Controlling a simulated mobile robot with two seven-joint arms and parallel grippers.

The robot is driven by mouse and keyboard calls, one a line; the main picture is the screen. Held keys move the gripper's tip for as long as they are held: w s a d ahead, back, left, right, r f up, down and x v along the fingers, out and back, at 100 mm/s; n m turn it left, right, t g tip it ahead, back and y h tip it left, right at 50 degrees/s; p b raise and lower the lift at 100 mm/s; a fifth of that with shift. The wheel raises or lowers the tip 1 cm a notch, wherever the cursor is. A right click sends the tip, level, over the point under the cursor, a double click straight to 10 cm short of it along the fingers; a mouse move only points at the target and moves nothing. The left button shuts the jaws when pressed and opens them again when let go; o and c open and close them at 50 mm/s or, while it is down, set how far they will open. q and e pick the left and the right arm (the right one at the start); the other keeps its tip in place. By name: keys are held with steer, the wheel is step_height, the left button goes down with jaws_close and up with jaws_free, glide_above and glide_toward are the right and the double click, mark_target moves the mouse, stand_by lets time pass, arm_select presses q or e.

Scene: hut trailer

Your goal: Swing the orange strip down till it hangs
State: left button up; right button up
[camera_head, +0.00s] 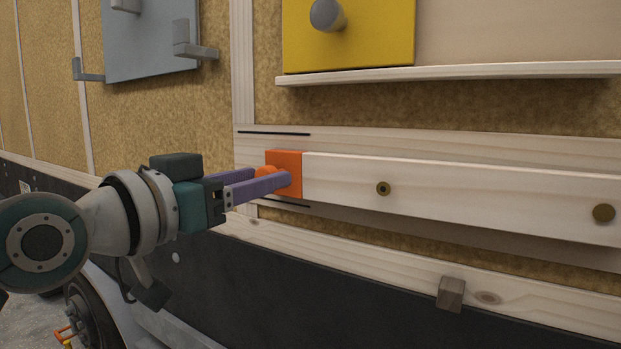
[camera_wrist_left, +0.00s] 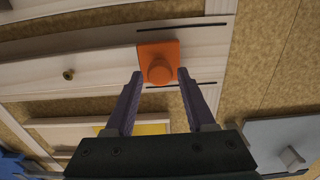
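The strip is a pale wooden bar (camera_head: 480,190) lying level along the wall, with an orange plate (camera_head: 289,160) at its left end. An orange knob (camera_head: 267,171) stands out from that plate. The orange plate (camera_wrist_left: 172,47) and its round knob (camera_wrist_left: 159,72) also show in the left wrist view. My left gripper (camera_head: 284,180) is at the knob, with its purple fingers on either side of it. In the wrist view the fingertips (camera_wrist_left: 160,76) are apart, with a small gap on each side of the knob. My right gripper is not in view.
Brass screw heads (camera_head: 383,188) sit on the bar. A small wooden block (camera_head: 451,293) juts from the rail below. A yellow panel (camera_head: 370,35) with a grey knob stands above a thin ledge (camera_head: 450,74). A grey-blue panel (camera_head: 145,45) with hooks is at upper left.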

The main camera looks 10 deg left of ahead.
arm_select(q)
jaws_close()
stand_by(1.1)
